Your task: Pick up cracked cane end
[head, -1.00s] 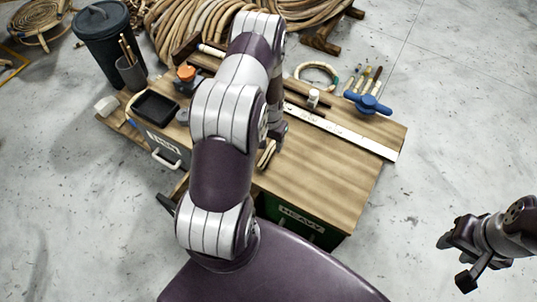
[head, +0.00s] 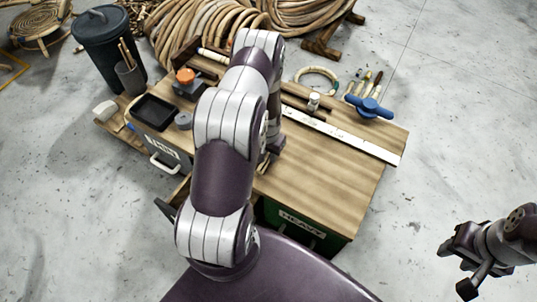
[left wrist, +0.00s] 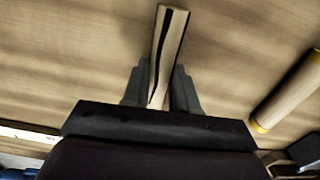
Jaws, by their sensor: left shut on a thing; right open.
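The cracked cane end (left wrist: 170,48) is a short pale piece with a dark split along its length. In the left wrist view it stands between the two dark fingers of my left gripper (left wrist: 159,88), which is shut on it. Wood grain of the bench top fills the background. In the head view my left gripper (head: 275,146) is mostly hidden behind my left arm, low over the bench's near part. A bit of pale cane (head: 263,166) shows beside it. My right gripper (head: 461,262) is open and empty, off the bench over the floor at right.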

